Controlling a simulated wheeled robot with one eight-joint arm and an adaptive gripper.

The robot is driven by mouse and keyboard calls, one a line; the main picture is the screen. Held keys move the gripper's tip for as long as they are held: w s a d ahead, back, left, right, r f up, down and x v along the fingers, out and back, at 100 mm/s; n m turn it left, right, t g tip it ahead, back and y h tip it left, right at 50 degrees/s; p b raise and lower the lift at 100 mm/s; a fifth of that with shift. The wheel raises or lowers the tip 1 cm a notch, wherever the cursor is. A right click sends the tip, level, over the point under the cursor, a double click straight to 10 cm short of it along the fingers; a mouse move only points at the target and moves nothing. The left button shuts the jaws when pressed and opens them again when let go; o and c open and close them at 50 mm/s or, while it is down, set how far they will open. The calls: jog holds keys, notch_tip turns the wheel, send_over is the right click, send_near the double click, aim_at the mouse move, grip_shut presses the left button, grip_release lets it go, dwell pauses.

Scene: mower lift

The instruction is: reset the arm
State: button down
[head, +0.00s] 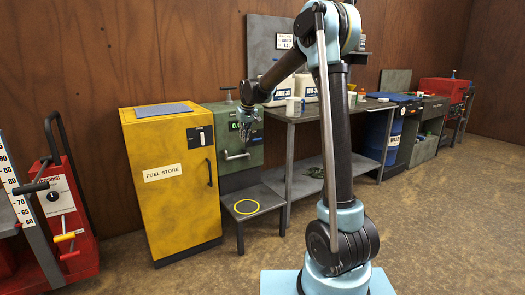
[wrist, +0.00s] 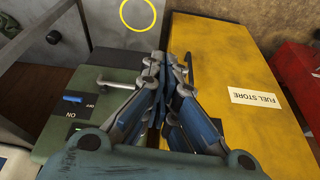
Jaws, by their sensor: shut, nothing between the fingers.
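My arm rises from its pale blue base in the middle of the head view and bends over to the left. My gripper (head: 246,124) hangs in front of the green cabinet (head: 240,158), next to the yellow fuel store cabinet (head: 170,185). In the wrist view my gripper (wrist: 180,58) has its fingers together with nothing between them. Below it there are the green cabinet (wrist: 105,75) with a blue switch on the left and the yellow fuel store (wrist: 225,60) on the right.
A low grey stand (head: 262,196) with a yellow ring is in front of the green cabinet. A metal workbench (head: 305,117) with white containers is behind my arm. A red machine (head: 62,205) stands at the left. The brown floor at the right (head: 455,215) is clear.

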jog(key=s+d+r+m+h, duration=0.1)
jog(key=s+d, duration=0.9)
jog(key=s, duration=0.2)
jog(key=s+d+r+m, duration=0.1)
jog(key=s+d+m, duration=0.1)
jog(key=s+d, duration=0.9)
jog(key=s+d+f, duration=0.2)
jog(key=s+f, duration=0.2)
jog(key=s, duration=0.4)
jog(key=s+d+f+m, duration=0.1)
jog(key=s+d+f, duration=0.2)
jog(key=s+f, duration=0.2)
jog(key=s+d+f+m+g, duration=0.1)
jog(key=s+f, duration=0.3)
jog(key=s, duration=0.7)
jog(key=shift+s+d+f+h, duration=0.2)
jog(key=shift+d+f+h, duration=0.15)
jog(key=shift+d, duration=0.4)
jog(key=shift+w+f, duration=0.15)
jog(key=shift+w, duration=0.35)
jog(key=c, duration=2.3)
grip_release()
